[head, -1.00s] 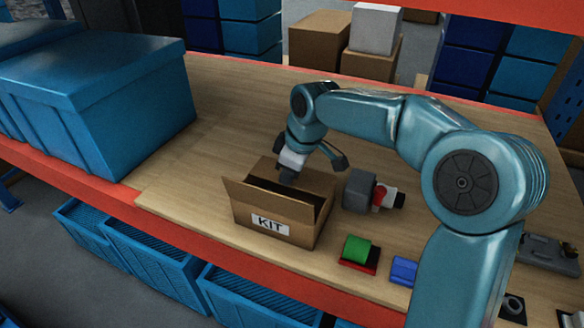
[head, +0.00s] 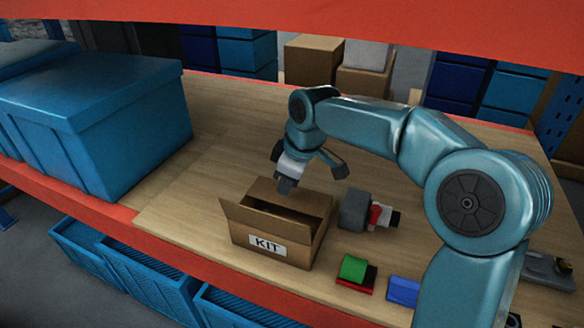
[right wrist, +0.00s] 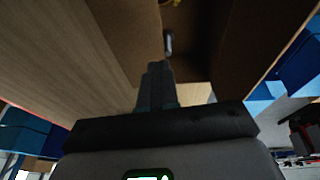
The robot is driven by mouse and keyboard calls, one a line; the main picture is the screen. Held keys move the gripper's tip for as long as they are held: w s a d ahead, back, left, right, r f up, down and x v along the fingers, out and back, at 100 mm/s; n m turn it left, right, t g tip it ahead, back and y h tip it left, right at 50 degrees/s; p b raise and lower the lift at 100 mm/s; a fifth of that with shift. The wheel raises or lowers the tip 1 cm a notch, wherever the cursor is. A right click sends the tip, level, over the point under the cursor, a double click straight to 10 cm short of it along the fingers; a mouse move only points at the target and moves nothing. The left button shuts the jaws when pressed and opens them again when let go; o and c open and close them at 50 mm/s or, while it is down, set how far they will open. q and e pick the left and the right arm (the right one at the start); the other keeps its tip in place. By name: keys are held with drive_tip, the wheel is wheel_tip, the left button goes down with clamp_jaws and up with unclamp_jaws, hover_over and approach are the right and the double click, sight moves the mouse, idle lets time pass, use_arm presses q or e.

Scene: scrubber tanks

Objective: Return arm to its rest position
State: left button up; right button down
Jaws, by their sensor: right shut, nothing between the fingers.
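My right gripper (head: 284,186) is shut and empty. Its fingers point down just above the opening of an open cardboard box marked KIT (head: 262,246). The right arm reaches in from the right side of the head view and bends down over the box. In the right wrist view the closed fingers (right wrist: 157,75) point toward the box's brown interior (right wrist: 200,35). A small grey item (right wrist: 168,42) and a bit of yellow show inside the box there. My left gripper is not in view.
A grey and red part (head: 355,210) lies right of the box. A green and red item (head: 354,270) and a blue block (head: 403,290) lie in front. A large blue bin (head: 100,120) stands left. An orange shelf beam (head: 330,20) crosses above. Bare wood lies behind the box.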

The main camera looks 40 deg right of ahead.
drive_tip(key=v, duration=0.9)
drive_tip(key=shift+s+r, duration=0.25)
drive_tip(key=shift+r, duration=0.15)
drive_tip(key=shift+f, duration=0.1)
